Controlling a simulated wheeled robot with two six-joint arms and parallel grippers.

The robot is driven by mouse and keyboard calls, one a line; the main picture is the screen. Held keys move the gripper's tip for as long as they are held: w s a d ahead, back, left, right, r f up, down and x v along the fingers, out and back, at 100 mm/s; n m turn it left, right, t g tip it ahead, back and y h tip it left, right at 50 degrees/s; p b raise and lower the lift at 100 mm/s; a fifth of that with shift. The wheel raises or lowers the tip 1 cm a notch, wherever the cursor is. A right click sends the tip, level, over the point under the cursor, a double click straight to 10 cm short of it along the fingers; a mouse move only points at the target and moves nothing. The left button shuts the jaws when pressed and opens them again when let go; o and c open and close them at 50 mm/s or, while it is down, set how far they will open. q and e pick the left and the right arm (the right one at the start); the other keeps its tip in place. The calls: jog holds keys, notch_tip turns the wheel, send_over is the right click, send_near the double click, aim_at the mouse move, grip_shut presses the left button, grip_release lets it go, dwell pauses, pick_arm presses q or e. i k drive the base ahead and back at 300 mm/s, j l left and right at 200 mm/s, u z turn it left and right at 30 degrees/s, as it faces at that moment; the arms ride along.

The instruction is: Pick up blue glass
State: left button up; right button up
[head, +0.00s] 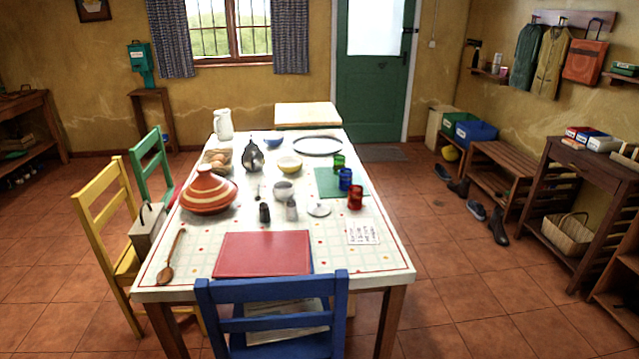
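The blue glass (345,179) stands on the right side of the long table, at the near part of a green mat (322,187). A green glass (339,162) stands just behind it and a red glass (355,197) just in front and to the right. All three look upright and close together. Neither of my grippers shows in the head view.
The table (374,273) also holds a striped tagine (208,191), bowls, shakers and a red placemat (262,253). A blue chair (272,318) blocks the near end; yellow (88,195) and green chairs stand left.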

aim_at(345, 176)
jog(key=i+l+u, duration=0.2)
jog(key=u, duration=0.15)
jog(key=i+l+u, duration=0.1)
jog(key=l+u, duration=0.2)
jog(key=l, duration=0.15)
jog(key=i+l+u, duration=0.1)
jog(key=l+u, duration=0.25)
